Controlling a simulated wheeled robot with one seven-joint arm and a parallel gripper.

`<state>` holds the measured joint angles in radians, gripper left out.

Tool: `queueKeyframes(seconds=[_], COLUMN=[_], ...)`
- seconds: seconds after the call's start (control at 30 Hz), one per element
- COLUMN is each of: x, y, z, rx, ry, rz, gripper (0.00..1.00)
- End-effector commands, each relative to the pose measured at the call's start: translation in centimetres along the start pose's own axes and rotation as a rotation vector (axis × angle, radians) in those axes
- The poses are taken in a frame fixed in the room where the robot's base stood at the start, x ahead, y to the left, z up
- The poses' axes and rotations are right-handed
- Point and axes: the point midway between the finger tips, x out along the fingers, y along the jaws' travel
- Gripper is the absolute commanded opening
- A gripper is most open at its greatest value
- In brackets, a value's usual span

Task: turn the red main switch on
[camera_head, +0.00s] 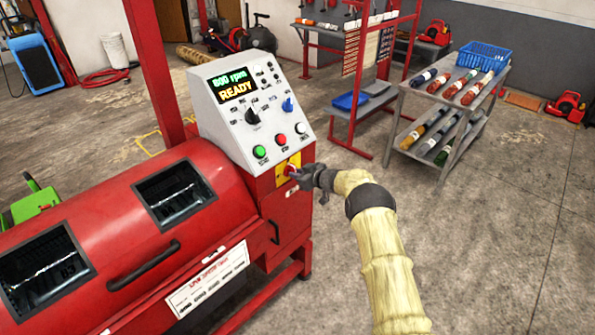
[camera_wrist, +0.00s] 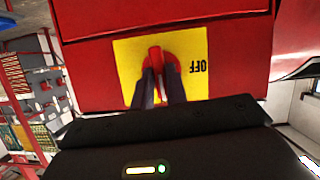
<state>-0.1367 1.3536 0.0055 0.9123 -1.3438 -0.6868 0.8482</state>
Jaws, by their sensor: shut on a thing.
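The red main switch (camera_wrist: 156,54) is a red rotary handle on a yellow plate (camera_wrist: 199,75) on the red machine. The word OFF shows on the plate to the right of the handle in the wrist view. My gripper (camera_wrist: 160,85) is shut on the red handle, one dark finger on each side of it. In the head view my gripper (camera_head: 305,176) reaches the yellow plate (camera_head: 282,172) from the right, below the control panel. It hides part of the handle there.
The grey control panel (camera_head: 252,110) sits just above the switch; its display reads 800 rpm and READY. Green and red buttons lie near its lower edge. A grey rack (camera_head: 440,110) with several rolls stands to the right. Floor at right front is clear.

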Motion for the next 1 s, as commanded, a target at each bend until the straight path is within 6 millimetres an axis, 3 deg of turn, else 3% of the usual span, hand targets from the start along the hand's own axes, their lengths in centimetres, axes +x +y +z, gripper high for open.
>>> queueKeyframes(seconds=[0.73,0.77,0.83,1.0], x=[0.0,0.0,0.0,0.0], y=[0.09,0.09,0.09,0.1], z=[0.07,0.07,0.06,0.03], rx=[0.096,0.096,0.096,0.095], ry=[0.001,0.001,0.001,0.001], rz=[-0.039,-0.039,-0.038,-0.038], gripper=[0.0,0.2,0.34,0.36])
